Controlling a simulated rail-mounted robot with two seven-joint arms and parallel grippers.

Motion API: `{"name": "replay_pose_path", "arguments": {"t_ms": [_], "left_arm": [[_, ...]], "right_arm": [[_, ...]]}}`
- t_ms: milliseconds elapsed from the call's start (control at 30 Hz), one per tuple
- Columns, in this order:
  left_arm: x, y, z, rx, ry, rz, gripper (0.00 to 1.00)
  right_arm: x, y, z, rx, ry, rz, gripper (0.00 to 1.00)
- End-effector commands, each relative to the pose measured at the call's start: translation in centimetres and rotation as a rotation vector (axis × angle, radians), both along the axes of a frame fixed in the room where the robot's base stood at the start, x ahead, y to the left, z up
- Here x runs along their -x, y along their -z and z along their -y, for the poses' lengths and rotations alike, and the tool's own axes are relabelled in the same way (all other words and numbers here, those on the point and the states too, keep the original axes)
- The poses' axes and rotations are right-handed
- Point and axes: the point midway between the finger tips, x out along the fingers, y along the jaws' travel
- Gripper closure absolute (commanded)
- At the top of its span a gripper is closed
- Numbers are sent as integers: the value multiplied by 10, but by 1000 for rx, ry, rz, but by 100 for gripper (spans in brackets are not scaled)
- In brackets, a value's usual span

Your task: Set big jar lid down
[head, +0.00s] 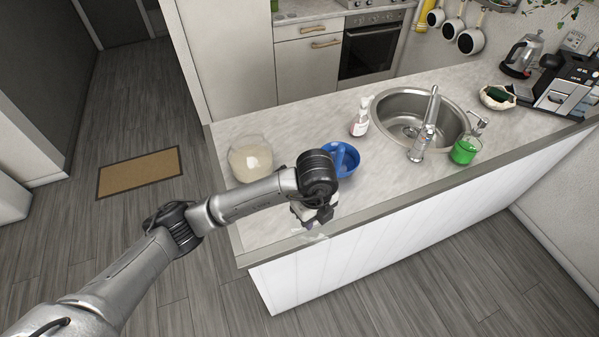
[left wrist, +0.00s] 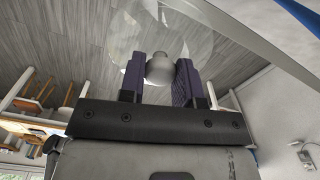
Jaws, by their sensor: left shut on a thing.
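The big jar lid is clear glass with a grey knob (left wrist: 160,69). My left gripper (left wrist: 161,80) is shut on this knob between its two dark purple finger pads. In the head view my left gripper (head: 318,219) points down near the counter's front edge. A faint clear part of the lid (head: 313,237) shows below it; most of the lid is hidden, and I cannot tell whether it touches the counter. An open glass jar (head: 251,158) with pale contents stands on the counter, left of the gripper. My right gripper is not in view.
A blue bowl (head: 343,160) stands just behind my left gripper. Bare counter (head: 262,213) lies left of the gripper, up to the front edge.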

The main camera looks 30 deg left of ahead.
Motion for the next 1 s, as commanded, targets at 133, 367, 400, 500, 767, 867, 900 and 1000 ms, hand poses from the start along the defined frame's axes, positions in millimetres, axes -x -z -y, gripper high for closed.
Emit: {"name": "replay_pose_path", "arguments": {"t_ms": [133,367,400,500,767,867,900,1000], "left_arm": [[3,5,-15,-1,-67,-3,93],[-3,30,-59,-5,-80,-4,93],[-4,36,-67,-3,-81,-5,93],[-7,47,-86,-3,-80,-4,93],[-12,67,-117,-1,-76,-3,93],[-13,70,-122,0,-74,-1,93],[-13,71,-122,0,-74,-1,93],[-13,73,-123,-1,-74,-2,93]], "right_arm": [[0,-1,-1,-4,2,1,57],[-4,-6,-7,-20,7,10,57],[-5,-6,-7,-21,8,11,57],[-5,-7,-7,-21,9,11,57],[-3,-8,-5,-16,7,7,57],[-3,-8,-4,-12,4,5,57],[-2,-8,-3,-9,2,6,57],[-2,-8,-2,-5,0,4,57]]}}
